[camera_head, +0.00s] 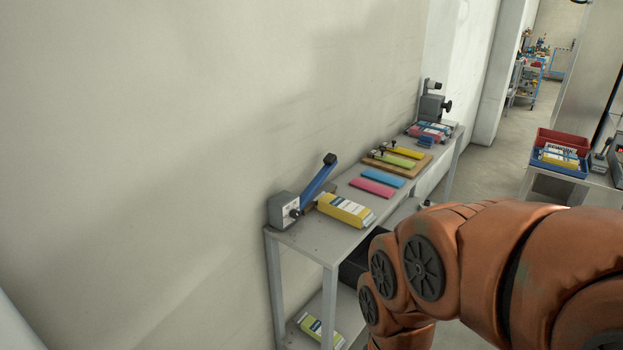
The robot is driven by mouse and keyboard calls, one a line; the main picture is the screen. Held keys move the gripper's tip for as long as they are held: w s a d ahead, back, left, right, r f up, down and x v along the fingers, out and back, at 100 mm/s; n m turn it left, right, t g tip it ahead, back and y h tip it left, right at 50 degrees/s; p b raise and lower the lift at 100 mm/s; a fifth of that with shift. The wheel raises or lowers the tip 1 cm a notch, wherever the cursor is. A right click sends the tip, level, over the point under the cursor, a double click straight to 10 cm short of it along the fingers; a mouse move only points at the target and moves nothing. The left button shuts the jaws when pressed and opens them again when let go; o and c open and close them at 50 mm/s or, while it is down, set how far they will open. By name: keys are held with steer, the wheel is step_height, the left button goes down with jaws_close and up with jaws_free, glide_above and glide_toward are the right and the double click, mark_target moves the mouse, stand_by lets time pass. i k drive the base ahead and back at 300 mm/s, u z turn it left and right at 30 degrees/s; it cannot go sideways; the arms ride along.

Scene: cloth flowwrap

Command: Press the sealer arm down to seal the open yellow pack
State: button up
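The sealer (284,210) is a grey box at the near left end of the narrow grey table against the wall. Its blue sealer arm (318,184) is raised at a slant, with a dark knob at the top. The yellow pack (344,209), with white and dark printing, lies on the table just right of the sealer. Its left end is close to the sealer; I cannot tell whether it is between the jaws or whether that end is open. My orange arm fills the lower right, apart from the sealer and pack. My gripper is out of view.
Pink (372,188) and blue (383,177) flat pieces lie behind the pack, then a wooden board (413,168) with green and yellow pieces. A grey device (434,106) stands at the far end. A yellow-green pack (321,331) lies on the lower shelf. Trays (563,141) sit on another table.

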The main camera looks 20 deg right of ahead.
mark_target(330, 161)
steer(key=z, duration=0.95)
steer(key=i, duration=1.05)
steer(key=u, duration=2.65)
